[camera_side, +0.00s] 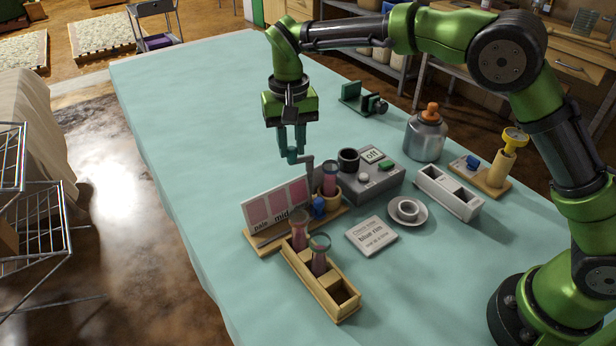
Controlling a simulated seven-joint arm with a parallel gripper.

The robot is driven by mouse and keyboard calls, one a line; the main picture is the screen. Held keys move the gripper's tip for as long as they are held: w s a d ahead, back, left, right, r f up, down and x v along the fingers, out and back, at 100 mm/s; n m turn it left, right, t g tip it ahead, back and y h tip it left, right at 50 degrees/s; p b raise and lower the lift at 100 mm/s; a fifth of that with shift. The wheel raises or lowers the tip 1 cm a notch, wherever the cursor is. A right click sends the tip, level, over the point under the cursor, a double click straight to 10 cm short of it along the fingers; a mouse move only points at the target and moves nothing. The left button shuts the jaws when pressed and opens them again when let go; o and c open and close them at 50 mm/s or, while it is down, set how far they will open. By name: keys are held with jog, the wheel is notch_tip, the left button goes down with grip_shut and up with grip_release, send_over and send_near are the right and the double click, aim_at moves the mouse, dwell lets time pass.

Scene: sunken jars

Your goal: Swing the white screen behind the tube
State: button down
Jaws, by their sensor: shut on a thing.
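My gripper (292,156) points down with its teal fingers shut on the top of a grey bent handle (309,169). The handle stands at the right end of a swatch board (262,207) with pink panels and the labels "pale" and "mid". I cannot clearly make out a separate white screen; it may be hidden or seen edge-on by the handle. A tube of pink liquid (330,176) stands upright in a round wooden holder (330,193), just right of the handle. A blue knob (319,206) sits in front of the holder.
A wooden rack (345,308) holds two more tubes in front. A grey box (372,184) marked "off" stands close behind right. The table's left is clear.

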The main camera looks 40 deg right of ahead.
jog(key=shift+w+m, duration=0.15)
jog(key=shift+m, duration=0.35)
jog(key=shift+w, duration=0.1)
jog(key=c, duration=0.9)
grip_release()
jog(key=shift+c, duration=0.2)
jog(key=shift+r, duration=0.1)
notch_tip(320, 180, up, 12)
